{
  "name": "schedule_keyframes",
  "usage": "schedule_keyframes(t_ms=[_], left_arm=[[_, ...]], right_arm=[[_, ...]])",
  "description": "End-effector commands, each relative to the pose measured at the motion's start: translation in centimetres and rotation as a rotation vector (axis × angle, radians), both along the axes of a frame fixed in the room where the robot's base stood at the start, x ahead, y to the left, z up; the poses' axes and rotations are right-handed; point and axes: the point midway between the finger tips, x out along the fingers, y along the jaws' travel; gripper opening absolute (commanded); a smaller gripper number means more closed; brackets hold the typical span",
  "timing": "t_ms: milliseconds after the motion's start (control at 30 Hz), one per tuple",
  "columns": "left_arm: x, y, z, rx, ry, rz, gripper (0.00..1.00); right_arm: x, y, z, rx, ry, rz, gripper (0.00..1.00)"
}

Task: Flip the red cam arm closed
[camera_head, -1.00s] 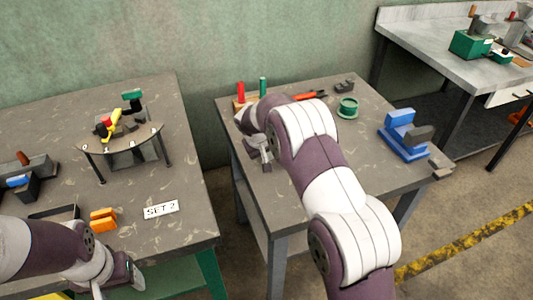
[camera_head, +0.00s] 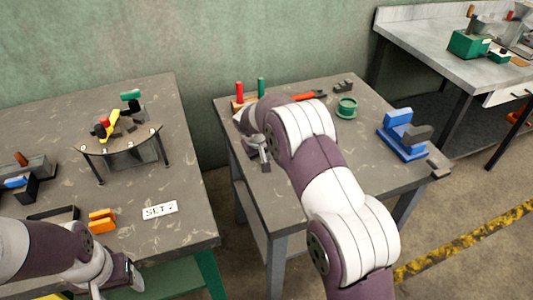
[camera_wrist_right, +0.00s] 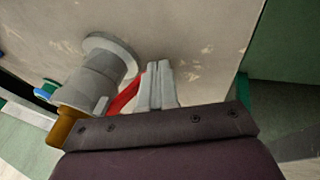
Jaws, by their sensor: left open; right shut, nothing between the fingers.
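The red cam arm (camera_wrist_right: 125,97) shows in the right wrist view as a slanted red bar beside a grey cylindrical body (camera_wrist_right: 92,82) with a round flange. My right gripper (camera_wrist_right: 158,72) is shut and empty, with its fingers just right of the red arm; I cannot tell whether they touch it. In the head view my right gripper (camera_head: 263,160) is over the left front part of the middle table, and the cam arm cannot be made out there. My left gripper (camera_head: 135,280) is open at the front edge of the left table, away from the cam arm.
The middle table (camera_head: 290,205) also holds a red upright handle (camera_head: 239,93), a green spool (camera_head: 346,107) and a blue fixture (camera_head: 402,138). A gap separates the tables.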

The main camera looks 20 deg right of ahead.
Motion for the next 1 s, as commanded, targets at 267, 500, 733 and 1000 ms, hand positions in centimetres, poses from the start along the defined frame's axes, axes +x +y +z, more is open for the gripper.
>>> schedule_keyframes(t_ms=[267, 500, 733, 1000], left_arm=[[0.0, 0.0, 0.0, 0.000, 0.000, 0.000, 0.67], [0.0, 0.0, 0.0, 0.000, 0.000, 0.000, 0.67], [0.0, 0.0, 0.1, 0.000, 0.000, 0.000, 0.67], [0.0, 0.0, 1.0, 0.000, 0.000, 0.000, 0.67]], right_arm=[[0.0, 0.0, 0.0, 0.000, 0.000, 0.000, 0.00], [0.0, 0.0, 0.0, 0.000, 0.000, 0.000, 0.00], [0.0, 0.0, 0.1, 0.000, 0.000, 0.000, 0.00], [0.0, 0.0, 1.5, 0.000, -0.001, 0.000, 0.00]])
